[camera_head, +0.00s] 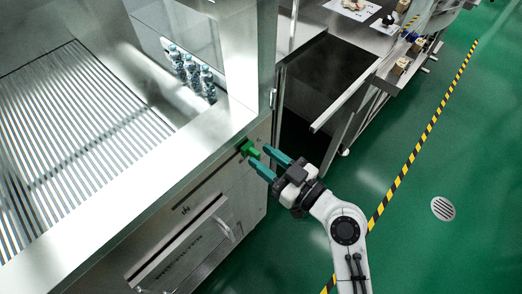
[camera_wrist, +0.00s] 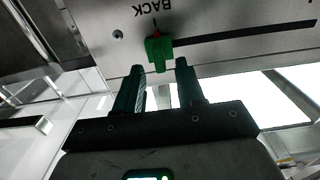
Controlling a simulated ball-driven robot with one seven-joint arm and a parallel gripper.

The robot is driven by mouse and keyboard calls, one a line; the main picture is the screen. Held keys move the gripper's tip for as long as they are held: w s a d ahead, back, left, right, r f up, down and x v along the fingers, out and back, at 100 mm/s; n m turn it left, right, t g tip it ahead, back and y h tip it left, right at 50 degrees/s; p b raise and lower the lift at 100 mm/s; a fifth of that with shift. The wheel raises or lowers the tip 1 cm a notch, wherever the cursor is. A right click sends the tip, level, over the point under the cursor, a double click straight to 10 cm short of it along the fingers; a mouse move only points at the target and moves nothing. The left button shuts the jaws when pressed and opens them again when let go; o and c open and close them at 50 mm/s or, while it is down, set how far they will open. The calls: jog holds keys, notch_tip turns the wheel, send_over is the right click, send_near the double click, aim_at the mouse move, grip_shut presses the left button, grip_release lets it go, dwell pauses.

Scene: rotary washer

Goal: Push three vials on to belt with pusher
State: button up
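Three clear vials (camera_head: 192,73) with dark bluish caps stand in a row in a recess behind the machine's front edge, in the head view. The belt (camera_head: 75,120) is a ribbed metal surface to their left. A green pusher handle (camera_head: 249,149) sticks out of the machine's front panel; in the wrist view it (camera_wrist: 157,50) sits at the end of a dark slot, below the word BACK. My gripper (camera_head: 260,157) is open, its two teal fingers pointing at the handle. In the wrist view the fingers (camera_wrist: 161,70) are apart, just short of the handle, with nothing between them.
The steel machine front panel (camera_head: 215,190) has a lower door with a bar handle (camera_head: 225,229). A steel workbench (camera_head: 360,40) with small items stands at the back right. Green floor with a yellow-black stripe (camera_head: 425,140) is clear on the right.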

jog(key=shift+x, duration=0.85)
grip_shut()
